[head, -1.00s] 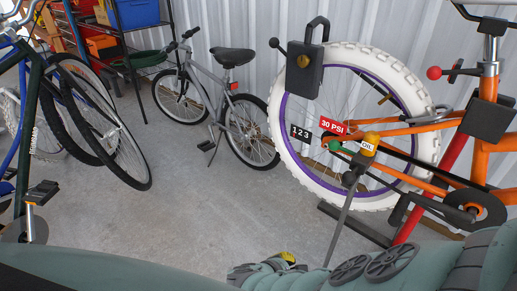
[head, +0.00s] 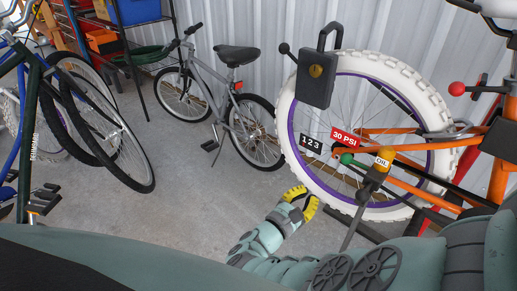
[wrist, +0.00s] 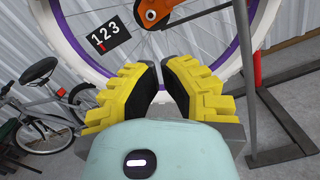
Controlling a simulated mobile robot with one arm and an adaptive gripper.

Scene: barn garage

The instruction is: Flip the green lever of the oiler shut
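The oiler (head: 384,157) is a small yellow body labelled OIL on a dark post in front of the orange bike's rear wheel. Its green lever (head: 347,159) has a round green knob and points out to the left of the oiler. In the head view my gripper (head: 303,200), with yellow fingers, is below and left of the lever, apart from it. In the wrist view my gripper (wrist: 162,75) has a narrow gap between its dark finger pads, with nothing between them. The oiler and lever do not show in the wrist view.
The orange bike's white-tyred wheel (head: 435,92) stands behind the oiler. A 123 tag (head: 311,144) and a 30 PSI tag (head: 345,137) hang nearby. A grey bike (head: 215,105) stands left; floor between is clear.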

